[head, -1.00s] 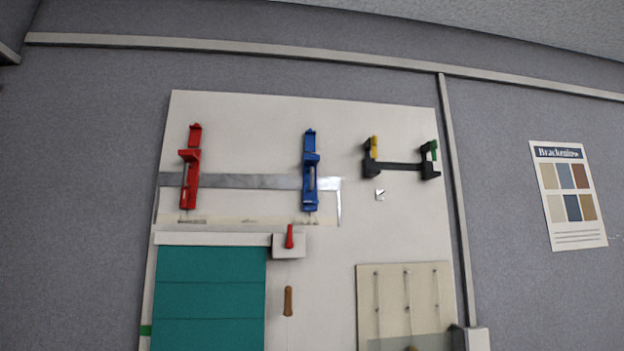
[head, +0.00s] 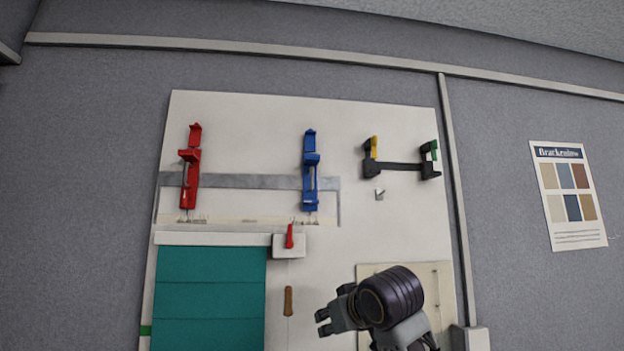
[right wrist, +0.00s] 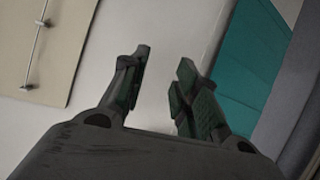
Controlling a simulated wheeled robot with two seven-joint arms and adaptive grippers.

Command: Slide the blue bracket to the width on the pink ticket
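The blue bracket (head: 311,170) stands upright on the grey metal rail (head: 250,182) near the rail's right end. The red bracket (head: 190,170) is on the same rail at the left. A pale strip with small marks (head: 245,220) runs below the rail. My right gripper (head: 322,322) is low in the head view, below and slightly right of the blue bracket and well apart from it. The right wrist view shows its two fingers (right wrist: 160,85) spread with nothing between them. I cannot make out a pink ticket. My left gripper is not in view.
A teal slatted panel (head: 208,295) fills the lower left of the white board (head: 245,120). A red lever (head: 289,236) and a brown wooden handle (head: 288,301) lie between it and my right gripper. A black holder (head: 400,168) projects at the upper right.

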